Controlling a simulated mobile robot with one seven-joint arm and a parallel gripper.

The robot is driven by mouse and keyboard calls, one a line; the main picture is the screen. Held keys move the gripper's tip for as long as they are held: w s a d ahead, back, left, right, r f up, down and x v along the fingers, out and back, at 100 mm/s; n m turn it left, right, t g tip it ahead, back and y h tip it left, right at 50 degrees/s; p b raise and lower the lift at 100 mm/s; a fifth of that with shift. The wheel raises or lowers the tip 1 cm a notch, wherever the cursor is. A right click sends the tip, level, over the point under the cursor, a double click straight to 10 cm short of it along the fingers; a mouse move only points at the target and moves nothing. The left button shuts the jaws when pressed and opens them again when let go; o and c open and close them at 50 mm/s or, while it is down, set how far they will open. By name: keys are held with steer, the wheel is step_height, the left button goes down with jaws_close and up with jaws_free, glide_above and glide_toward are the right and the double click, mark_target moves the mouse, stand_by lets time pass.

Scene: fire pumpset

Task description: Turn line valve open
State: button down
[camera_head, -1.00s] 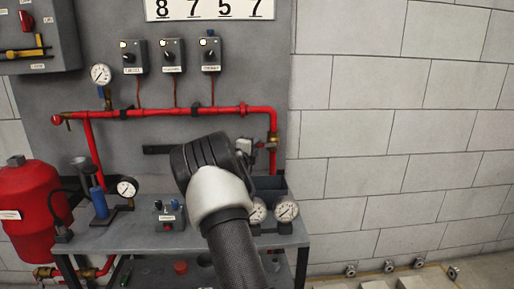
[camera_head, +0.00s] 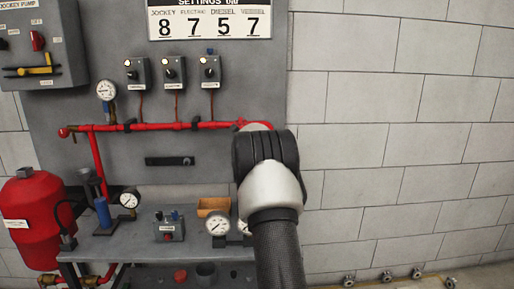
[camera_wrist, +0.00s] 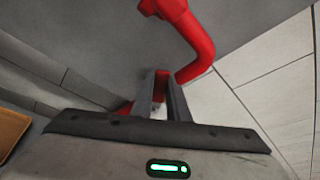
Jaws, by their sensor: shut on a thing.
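The red pipe (camera_head: 165,126) runs along the grey panel and passes behind my arm at its right end. In the wrist view its red bend (camera_wrist: 198,45) comes down close to my gripper (camera_wrist: 161,80). The two fingers are shut on a small red part (camera_wrist: 160,90) at the lower end of this bend, which looks like the line valve's handle. The valve's body and its angle are mostly hidden by the fingers and palm. In the head view my wrist covers the gripper and the valve.
A bench (camera_head: 130,246) below holds gauges (camera_head: 218,224), a small switch box (camera_head: 169,228) and an open wooden box (camera_head: 213,206). A red tank (camera_head: 32,220) stands at left. Switch boxes (camera_head: 173,70) hang above the pipe. The block wall (camera_head: 400,140) at right is clear.

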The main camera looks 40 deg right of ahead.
steer(key=shift+s+d+r+m+y+p, duration=0.2)
steer(key=shift+d+r+m+y+p, duration=0.1)
steer(key=shift+d+m+y, duration=0.15)
steer(key=shift+s+d+r+m+y+p, duration=0.2)
steer(key=shift+d+r+m+y, duration=0.1)
steer(key=shift+m, duration=0.25)
steer(key=c, duration=1.7)
jaws_free()
steer(key=shift+s+f, duration=0.1)
steer(key=shift+s, duration=0.05)
steer(key=b+v, duration=0.1)
steer(key=v, duration=0.4)
steer(key=b+v, duration=0.1)
steer(key=v, duration=0.5)
steer(key=b+v, duration=0.1)
steer(key=v, duration=0.5)
steer(key=shift+s+a+f+b, duration=0.15)
steer(key=shift+s+f+b, duration=0.05)
steer(key=shift+b, duration=0.2)
